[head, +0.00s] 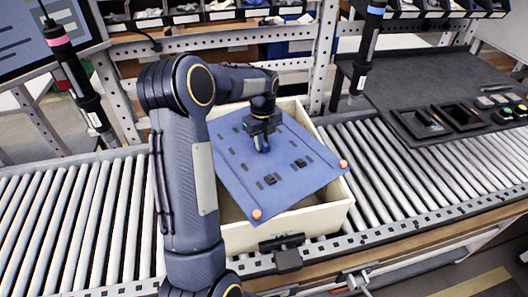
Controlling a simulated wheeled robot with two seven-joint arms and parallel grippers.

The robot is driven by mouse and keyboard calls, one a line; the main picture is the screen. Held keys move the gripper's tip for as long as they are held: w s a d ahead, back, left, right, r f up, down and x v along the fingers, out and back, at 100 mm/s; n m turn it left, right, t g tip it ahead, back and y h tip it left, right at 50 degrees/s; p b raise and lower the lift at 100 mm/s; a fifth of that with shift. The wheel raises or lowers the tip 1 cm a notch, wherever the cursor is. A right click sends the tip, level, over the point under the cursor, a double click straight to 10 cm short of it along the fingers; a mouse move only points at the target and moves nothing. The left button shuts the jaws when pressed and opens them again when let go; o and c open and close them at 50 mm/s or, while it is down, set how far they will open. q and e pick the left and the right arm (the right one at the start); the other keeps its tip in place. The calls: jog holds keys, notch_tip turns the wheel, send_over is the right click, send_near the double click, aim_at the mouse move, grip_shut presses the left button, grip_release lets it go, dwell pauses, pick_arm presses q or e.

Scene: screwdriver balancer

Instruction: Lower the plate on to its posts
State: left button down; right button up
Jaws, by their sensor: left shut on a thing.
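The blue plate (283,196), with several dark slots and small dark parts on it, lies over a cream crate (237,237) and is turned at an angle to it. Orange round tips show at the plate's near corner (257,214) and right corner (343,164); I cannot tell whether they are post tops or part of the plate. My left gripper (263,144) points down over the plate's middle and is shut on the plate. Its fingertips partly hide what they grip. The plate hides any posts below it, so its gap to them cannot be judged. My right gripper is out of view.
The crate stands on a roller conveyor (85,220), clear at both sides. A dark bracket (287,257) is at the crate's front. Black tools hang at left (75,75) and right (367,45). A dark side table (440,85) is at right, with bins along the back.

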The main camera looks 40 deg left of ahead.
pick_arm(q)
jog(key=shift+s+d+f, duration=0.1)
jog(key=shift+d+f, duration=0.05)
jog(key=shift+f, duration=0.15)
